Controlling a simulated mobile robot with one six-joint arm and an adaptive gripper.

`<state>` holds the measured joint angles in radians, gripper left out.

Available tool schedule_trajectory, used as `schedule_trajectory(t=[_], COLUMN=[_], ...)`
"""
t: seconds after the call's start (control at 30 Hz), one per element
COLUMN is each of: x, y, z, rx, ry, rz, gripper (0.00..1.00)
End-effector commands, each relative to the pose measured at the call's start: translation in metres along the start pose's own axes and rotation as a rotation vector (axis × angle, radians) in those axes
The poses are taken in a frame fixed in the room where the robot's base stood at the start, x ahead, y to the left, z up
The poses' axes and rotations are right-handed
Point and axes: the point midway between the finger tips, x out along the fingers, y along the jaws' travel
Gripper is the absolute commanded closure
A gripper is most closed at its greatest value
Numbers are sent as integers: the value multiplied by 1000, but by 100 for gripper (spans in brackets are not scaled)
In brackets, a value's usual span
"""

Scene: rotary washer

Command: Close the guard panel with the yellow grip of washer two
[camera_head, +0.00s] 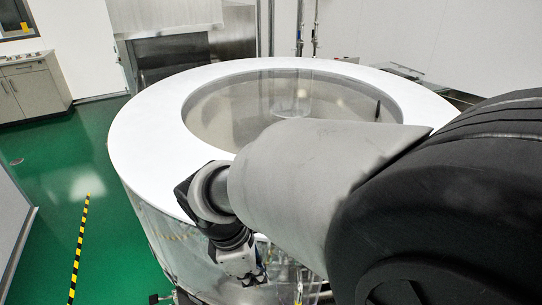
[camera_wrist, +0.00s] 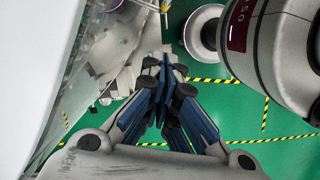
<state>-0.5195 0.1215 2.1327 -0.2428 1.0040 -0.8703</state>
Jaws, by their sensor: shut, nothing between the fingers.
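The washer (camera_head: 150,125) is a large round machine with a broad white top ring and a see-through side wall. In the head view my gripper (camera_head: 245,272) is low at the washer's near side, pointing down by the wall; my arm covers much of the near right side. In the wrist view my gripper (camera_wrist: 172,68) is shut and empty, its blue fingers meeting at the tips. The washer's white rim (camera_wrist: 35,70) fills the left edge, with a clear wall (camera_wrist: 112,42) beside the fingers. I cannot make out the yellow grip, nor tell how far the guard panel stands open.
Green floor (camera_head: 80,165) with yellow-black tape (camera_head: 79,245) lies open left of the washer. A grey cabinet (camera_head: 33,90) stands at the back left. Metal equipment (camera_head: 170,55) and pipes are behind the washer. In the wrist view, taped floor shows below the gripper.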

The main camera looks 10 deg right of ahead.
Motion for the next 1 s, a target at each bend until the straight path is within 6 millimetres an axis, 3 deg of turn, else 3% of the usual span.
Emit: schedule_trajectory(t=[0.27, 0.7, 0.8, 1.0], x=[22, 111, 110, 113], y=[1, 0, 2, 3], z=[-7, -3, 15, 31], rx=[-66, -61, -57, -60], ry=[-20, -18, -16, -16], rz=[-10, -10, -7, -7], gripper=[100, 100, 100, 100])
